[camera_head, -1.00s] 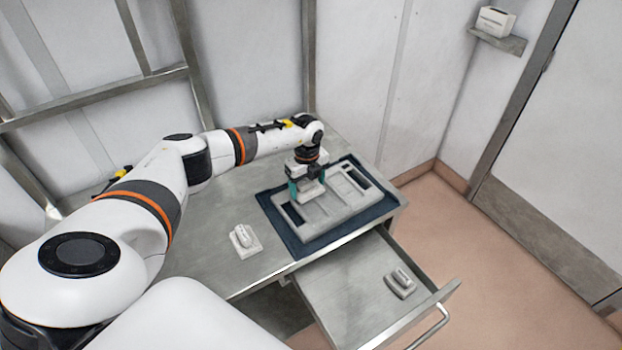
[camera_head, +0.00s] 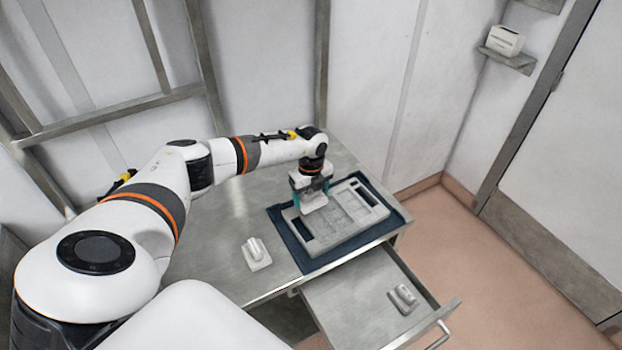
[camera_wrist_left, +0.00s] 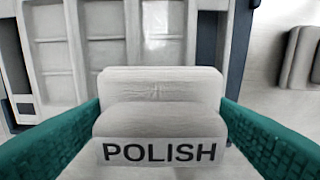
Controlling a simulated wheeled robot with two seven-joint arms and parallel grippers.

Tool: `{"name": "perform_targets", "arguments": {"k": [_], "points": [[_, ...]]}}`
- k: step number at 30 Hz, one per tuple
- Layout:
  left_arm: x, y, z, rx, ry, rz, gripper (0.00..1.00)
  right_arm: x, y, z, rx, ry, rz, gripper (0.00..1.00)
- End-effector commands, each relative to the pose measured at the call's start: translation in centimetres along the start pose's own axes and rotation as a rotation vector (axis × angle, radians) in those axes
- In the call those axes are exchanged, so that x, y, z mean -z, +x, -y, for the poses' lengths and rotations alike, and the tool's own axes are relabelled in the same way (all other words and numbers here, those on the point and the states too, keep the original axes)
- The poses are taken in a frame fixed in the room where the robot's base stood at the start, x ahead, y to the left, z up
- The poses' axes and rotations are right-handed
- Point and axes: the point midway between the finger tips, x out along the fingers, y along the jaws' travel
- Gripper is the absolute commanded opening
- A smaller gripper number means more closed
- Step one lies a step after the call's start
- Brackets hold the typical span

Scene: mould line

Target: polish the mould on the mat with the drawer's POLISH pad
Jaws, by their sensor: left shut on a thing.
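My left gripper (camera_head: 312,190) is shut on a pale grey pad; its teal fingers clasp both sides. In the left wrist view the pad (camera_wrist_left: 160,120) shows the label POLISH. In the head view the gripper and the pad are over the left part of the grey mould (camera_head: 352,226), which has several rectangular recesses. The mould lies on the dark blue mat (camera_head: 322,264) on the metal table. I cannot tell whether the pad touches the mould. The open drawer (camera_head: 350,318) holds another grey pad (camera_head: 403,297). My right gripper is not in view.
A pale block with a raised grip (camera_head: 256,254) sits on the table (camera_head: 215,235), left of the mat. The drawer juts out from the table's front. A wall shelf (camera_head: 508,60) at the upper right carries a small white box (camera_head: 505,40).

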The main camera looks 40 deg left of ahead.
Motion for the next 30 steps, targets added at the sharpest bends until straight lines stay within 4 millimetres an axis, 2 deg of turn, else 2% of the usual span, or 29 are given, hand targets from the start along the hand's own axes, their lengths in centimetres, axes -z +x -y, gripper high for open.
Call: {"name": "perform_targets", "arguments": {"k": [1, 5, 13, 30], "points": [[0.0, -0.9, 0.0, -0.001, 0.0, 0.0, 0.58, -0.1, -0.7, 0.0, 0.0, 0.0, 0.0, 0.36], [0.0, -2.2, 0.0, -0.002, 0.0, 0.0, 0.58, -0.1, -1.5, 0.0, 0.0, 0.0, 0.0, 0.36], [0.0, -4.2, 0.0, -0.002, 0.001, 0.0, 0.58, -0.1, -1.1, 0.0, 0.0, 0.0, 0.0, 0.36], [0.0, -4.5, 0.0, 0.0, 0.0, 0.0, 0.58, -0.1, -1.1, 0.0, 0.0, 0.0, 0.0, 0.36]]}}
